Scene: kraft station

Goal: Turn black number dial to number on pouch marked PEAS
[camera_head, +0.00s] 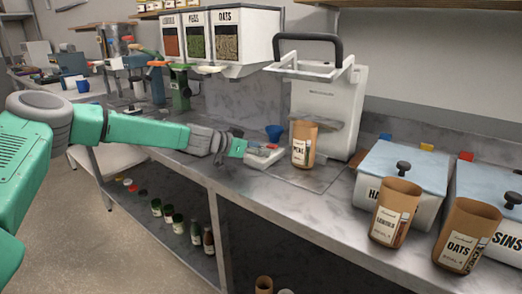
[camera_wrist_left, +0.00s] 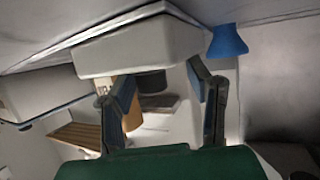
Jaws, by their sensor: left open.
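My left gripper (camera_head: 243,148) reaches in from the left, low over the counter, at a small pale box (camera_head: 264,157). In the left wrist view the gripper (camera_wrist_left: 160,76) is open, and the white box (camera_wrist_left: 140,45) lies just past its fingertips. A black dial-like knob (camera_wrist_left: 153,82) shows between the two fingers; I cannot tell whether they touch it. No dial numbers are readable. The brown pouch marked PEAS (camera_head: 302,148) stands upright right of the box; its number is too small to read. My right gripper is not in view.
A white sealing machine (camera_head: 325,100) stands behind the pouch. Two other pouches, LENTILS (camera_head: 394,215) and OATS (camera_head: 466,238), stand to the right near lidded bins (camera_head: 405,170). Dispensers (camera_head: 215,40) hang at the back.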

